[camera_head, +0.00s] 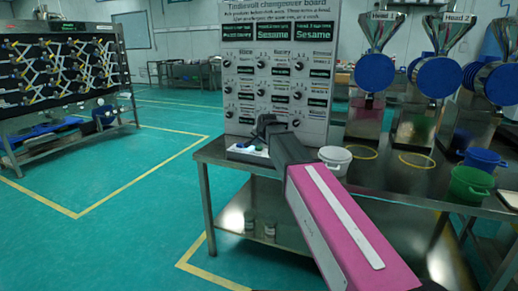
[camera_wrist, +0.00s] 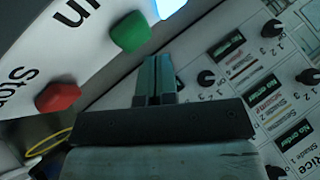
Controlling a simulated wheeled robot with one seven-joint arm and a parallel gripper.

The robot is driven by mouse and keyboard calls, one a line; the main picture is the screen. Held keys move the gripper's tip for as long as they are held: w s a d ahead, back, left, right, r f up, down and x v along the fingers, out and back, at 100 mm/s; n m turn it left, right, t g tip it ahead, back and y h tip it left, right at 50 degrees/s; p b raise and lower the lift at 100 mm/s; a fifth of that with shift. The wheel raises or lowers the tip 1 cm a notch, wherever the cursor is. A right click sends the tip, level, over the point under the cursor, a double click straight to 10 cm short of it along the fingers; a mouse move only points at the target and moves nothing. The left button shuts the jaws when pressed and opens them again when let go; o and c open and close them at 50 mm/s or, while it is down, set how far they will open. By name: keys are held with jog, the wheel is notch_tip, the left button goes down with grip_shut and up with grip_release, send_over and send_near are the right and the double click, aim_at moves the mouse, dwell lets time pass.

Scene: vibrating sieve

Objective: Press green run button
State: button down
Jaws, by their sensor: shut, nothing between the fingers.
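The green button (camera_wrist: 130,32) is on a white panel (camera_wrist: 100,55) under partly cut-off lettering that reads "un". A red button (camera_wrist: 58,97) sits lower left on the same panel, by the word "Stop". My gripper (camera_wrist: 158,62) is shut and empty. Its fingertips appear just below and right of the green button in the wrist view; I cannot tell whether they touch it. In the head view my gripper (camera_head: 265,124) is at the foot of the changeover board, over a small white control box (camera_head: 248,154). My arm hides part of that box.
The changeover board (camera_head: 278,65) with rows of knobs stands behind. The steel table (camera_head: 390,185) holds a white bucket (camera_head: 335,160), a green bucket (camera_head: 470,185) and metal hoppers (camera_head: 375,75) with blue discs. A rack (camera_head: 65,85) stands far left; the floor between is clear.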

aim_at(260, 147)
jog(key=shift+f, duration=0.15)
dwell(0.4)
jog(key=shift+f, duration=0.25)
jog(key=shift+f, duration=0.5)
dwell(0.9)
jog(key=shift+r, duration=0.9)
jog(key=shift+r, duration=0.15)
jog(key=shift+r, duration=2.35)
